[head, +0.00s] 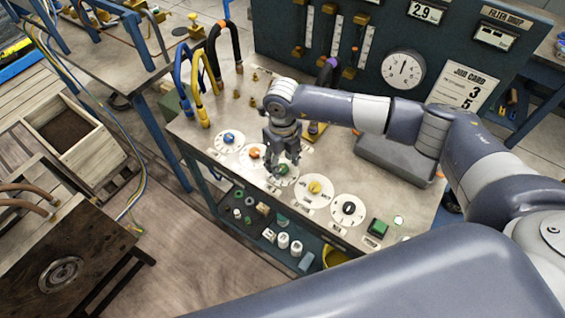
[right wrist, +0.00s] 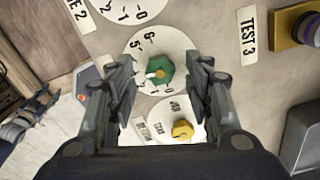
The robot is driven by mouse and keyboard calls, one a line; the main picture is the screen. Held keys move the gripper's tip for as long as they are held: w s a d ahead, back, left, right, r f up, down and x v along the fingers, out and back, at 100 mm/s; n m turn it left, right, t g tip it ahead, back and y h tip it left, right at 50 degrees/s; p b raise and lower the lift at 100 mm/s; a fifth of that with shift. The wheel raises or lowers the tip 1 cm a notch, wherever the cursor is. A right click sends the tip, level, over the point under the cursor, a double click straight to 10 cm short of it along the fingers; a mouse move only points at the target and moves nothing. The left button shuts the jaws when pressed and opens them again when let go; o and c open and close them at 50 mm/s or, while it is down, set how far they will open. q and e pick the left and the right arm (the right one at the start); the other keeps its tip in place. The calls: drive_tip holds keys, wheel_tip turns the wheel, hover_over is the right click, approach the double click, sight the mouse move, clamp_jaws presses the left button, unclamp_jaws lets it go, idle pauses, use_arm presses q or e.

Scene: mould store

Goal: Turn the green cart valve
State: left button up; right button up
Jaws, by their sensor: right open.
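The green cart valve (head: 283,169) is a small knob on a round white numbered dial on the cart top. In the right wrist view the green knob (right wrist: 160,70) is faceted with a pale pointer mark, and the dial (right wrist: 150,45) shows numbers around it. My right gripper (head: 285,158) points down over the green knob and partly hides it in the head view. In the right wrist view its two fingers (right wrist: 160,88) stand apart on either side of the knob, without visible contact. My left gripper is not seen.
Blue (head: 229,138), orange (head: 254,152), yellow (head: 314,187) and black (head: 348,208) knobs sit on neighbouring dials. A green button (head: 378,227) is at the right. A grey box (head: 398,160) lies behind. The gauge panel (head: 403,70) stands at the back.

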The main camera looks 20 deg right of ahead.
sight(283, 167)
wheel_tip(283, 167, up, 11)
idle(0.3)
drive_tip(key=shift+f, duration=0.15)
idle(0.3)
